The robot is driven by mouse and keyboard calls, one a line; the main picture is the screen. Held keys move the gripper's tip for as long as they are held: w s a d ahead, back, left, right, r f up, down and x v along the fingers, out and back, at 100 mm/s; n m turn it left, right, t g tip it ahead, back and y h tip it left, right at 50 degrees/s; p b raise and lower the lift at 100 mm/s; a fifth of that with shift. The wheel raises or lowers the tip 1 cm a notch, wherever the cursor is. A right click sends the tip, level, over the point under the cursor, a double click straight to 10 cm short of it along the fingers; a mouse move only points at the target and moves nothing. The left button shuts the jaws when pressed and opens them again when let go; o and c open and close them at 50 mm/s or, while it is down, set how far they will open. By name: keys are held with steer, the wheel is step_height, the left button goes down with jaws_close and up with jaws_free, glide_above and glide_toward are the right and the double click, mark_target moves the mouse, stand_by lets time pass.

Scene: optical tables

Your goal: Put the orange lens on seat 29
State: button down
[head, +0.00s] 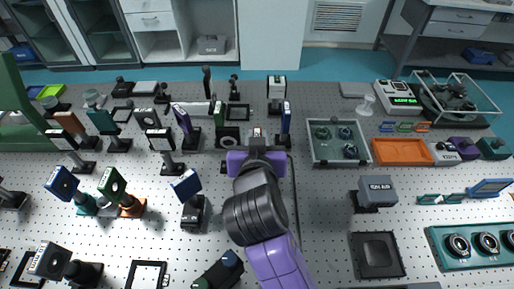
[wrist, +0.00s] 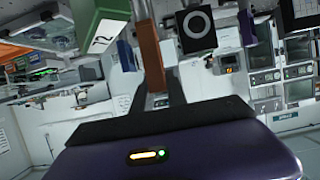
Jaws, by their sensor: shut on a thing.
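My gripper (head: 257,150) is over the middle of the perforated table, at the end of my purple arm. In the wrist view it is shut on a narrow orange-brown piece (wrist: 150,55), seen edge-on, which I take to be the orange lens. In the head view only a small pale and brown top (head: 257,132) shows beyond the gripper; the rest is hidden behind it. I cannot read a number 29 on any seat in either view, so I cannot tell which one is seat 29.
Several post-mounted optics, such as a blue plate (head: 186,184) and a green plate (head: 112,184), crowd the left. A grey tray (head: 312,157), an orange tray (head: 402,151), a grey labelled box (head: 377,190) and a black tray (head: 378,255) stand right. Bare table (head: 325,215) lies right of my arm.

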steer(key=shift+f, duration=2.25)
steer(key=c, duration=1.8)
jaws_free()
steer(key=shift+f, duration=0.15)
steer(key=o, duration=0.5)
